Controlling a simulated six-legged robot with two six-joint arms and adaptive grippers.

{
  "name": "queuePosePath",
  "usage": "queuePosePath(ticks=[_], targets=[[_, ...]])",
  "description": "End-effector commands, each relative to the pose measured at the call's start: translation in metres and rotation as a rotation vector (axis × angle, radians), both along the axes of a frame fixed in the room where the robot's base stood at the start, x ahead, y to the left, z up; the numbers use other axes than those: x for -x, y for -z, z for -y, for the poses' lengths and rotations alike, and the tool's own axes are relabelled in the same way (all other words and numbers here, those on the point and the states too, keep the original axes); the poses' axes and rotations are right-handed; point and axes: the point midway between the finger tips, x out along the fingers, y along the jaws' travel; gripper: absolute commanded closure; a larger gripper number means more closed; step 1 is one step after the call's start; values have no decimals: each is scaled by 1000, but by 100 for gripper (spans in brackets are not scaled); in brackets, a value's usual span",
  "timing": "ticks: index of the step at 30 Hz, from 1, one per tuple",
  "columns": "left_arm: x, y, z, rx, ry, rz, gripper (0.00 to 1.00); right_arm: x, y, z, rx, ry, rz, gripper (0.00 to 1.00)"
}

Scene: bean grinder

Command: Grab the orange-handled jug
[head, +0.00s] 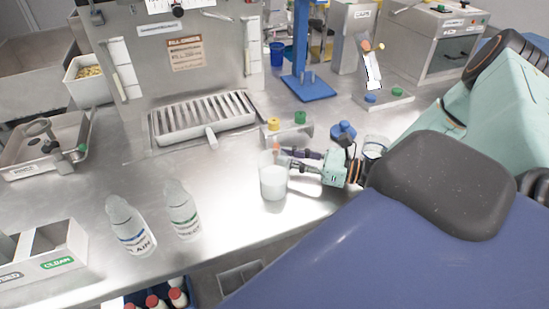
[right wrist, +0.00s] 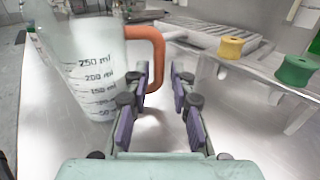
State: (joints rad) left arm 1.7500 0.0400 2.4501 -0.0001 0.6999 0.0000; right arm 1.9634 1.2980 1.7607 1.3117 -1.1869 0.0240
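The orange-handled jug (head: 273,182) is a clear measuring jug with whitish contents, standing upright on the steel bench in the head view. In the right wrist view the jug (right wrist: 88,75) shows ml markings at the left, with its orange handle (right wrist: 157,50) on its right side. My right gripper (head: 290,159) is beside the jug on its handle side. In the right wrist view the right gripper (right wrist: 160,78) is open, with the handle at the gap between its purple fingertips, nearer the left finger. Contact cannot be told. My left gripper is not in view.
Two labelled bottles (head: 183,212) stand left of the jug. A slatted drip tray (head: 205,118) lies behind. A block with yellow and green knobs (head: 300,118) is close behind the gripper. A clear container (head: 375,146) stands by my right arm.

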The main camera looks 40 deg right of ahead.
Motion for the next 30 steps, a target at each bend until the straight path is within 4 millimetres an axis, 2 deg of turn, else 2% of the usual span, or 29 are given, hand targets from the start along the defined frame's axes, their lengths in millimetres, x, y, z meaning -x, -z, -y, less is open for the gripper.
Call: queuePosePath(ticks=[7, 17, 25, 30], targets=[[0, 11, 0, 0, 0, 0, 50, -25, 1, -17, 1, -4, 0, 76], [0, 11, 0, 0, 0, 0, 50, -29, 0, -18, 1, -1, 1, 76], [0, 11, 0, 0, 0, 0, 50, -29, 0, -18, 1, -1, 1, 99], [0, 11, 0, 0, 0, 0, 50, -29, 0, -18, -1, -1, 1, 100]])
